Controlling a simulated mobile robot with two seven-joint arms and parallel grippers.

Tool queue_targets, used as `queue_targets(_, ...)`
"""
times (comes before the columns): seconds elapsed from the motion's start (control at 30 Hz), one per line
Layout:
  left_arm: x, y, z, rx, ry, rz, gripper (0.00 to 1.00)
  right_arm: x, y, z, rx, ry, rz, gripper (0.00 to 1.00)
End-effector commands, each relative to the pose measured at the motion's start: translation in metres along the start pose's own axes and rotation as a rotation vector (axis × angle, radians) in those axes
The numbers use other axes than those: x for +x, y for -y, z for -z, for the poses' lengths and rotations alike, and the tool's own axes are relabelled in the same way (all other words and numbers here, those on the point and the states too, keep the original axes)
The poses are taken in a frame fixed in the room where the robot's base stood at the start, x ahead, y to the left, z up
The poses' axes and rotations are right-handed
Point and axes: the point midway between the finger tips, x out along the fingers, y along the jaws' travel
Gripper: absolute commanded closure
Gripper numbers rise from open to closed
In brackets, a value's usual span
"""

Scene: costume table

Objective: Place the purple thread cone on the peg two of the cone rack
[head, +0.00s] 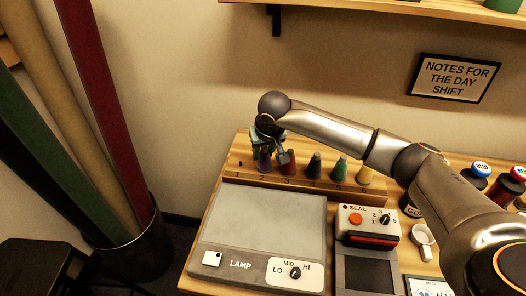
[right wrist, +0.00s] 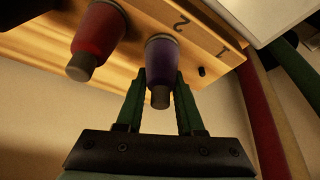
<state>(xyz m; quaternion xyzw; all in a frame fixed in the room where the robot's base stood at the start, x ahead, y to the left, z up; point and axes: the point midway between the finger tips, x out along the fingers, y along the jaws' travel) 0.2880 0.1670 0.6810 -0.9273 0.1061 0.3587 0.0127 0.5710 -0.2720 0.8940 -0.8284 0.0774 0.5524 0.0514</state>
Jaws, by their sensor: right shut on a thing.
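The cone rack (head: 225,178) is a long wooden block with numbered positions at the back of the table. The purple thread cone (head: 264,161) is at position two, beside the red cone (head: 289,167); it also shows in the right wrist view (right wrist: 162,60), near the printed 2. It looks upright on the rack, but its base is hidden, so I cannot tell if it is fully seated. My right gripper (right wrist: 160,82) is shut on the purple cone, one green finger on each side of its narrow end. Peg one (right wrist: 201,71) is bare. My left gripper is not in view.
Black, green and yellow cones (head: 363,176) stand farther right on the rack. A lamp panel (head: 262,230) and a seal device (head: 368,222) sit in front. Tall fabric rolls (head: 105,110) stand left of the table.

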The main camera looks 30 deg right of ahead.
Motion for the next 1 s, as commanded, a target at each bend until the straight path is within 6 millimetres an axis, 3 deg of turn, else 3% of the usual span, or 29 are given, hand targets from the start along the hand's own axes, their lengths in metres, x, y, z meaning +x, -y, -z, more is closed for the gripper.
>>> queue_targets(0.2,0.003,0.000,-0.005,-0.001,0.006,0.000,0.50,0.004,0.000,-0.002,0.000,0.001,0.000,1.00)
queue_targets(0.23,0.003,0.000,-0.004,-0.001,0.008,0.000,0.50,0.003,0.000,-0.002,0.000,0.001,0.000,0.61)
queue_targets(0.47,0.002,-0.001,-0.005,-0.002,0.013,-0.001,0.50,0.003,0.000,-0.002,0.000,0.001,0.000,0.35)
queue_targets(0.83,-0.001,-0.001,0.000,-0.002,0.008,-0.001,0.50,-0.003,0.000,0.001,0.000,0.000,0.001,0.34)
queue_targets(1.0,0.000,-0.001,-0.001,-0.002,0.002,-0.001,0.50,-0.032,0.000,0.001,-0.001,-0.004,0.001,0.34)
